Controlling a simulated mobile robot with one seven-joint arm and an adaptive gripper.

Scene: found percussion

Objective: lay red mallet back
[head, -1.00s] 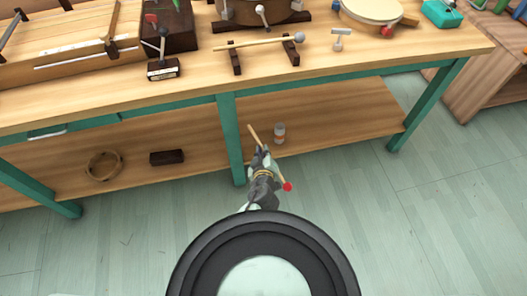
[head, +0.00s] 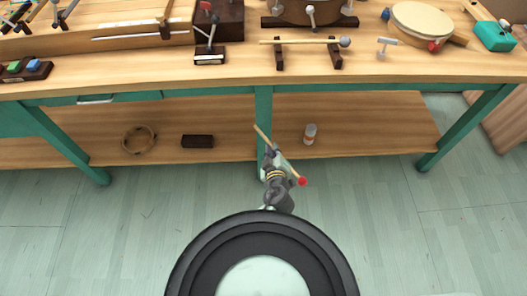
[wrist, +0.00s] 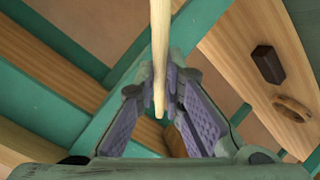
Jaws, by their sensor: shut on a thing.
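The red mallet has a pale wooden stick (head: 263,134) and a red ball head (head: 302,181). My gripper (head: 271,155) is shut on its stick and holds it in front of the bench, below the tabletop. The red head points down and right in the head view. In the wrist view the stick (wrist: 160,50) runs between the finger pads of my gripper (wrist: 158,100); the red head is out of that view. On the tabletop, a dark two-post rest (head: 279,55) carries another mallet with a grey head (head: 345,42).
The wooden bench (head: 150,76) has green legs and a lower shelf (head: 370,140). On the shelf are a ring (head: 139,139), a dark block (head: 197,141) and a small bottle (head: 310,134). A drum (head: 423,24) and a small labelled stand (head: 210,57) are on top.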

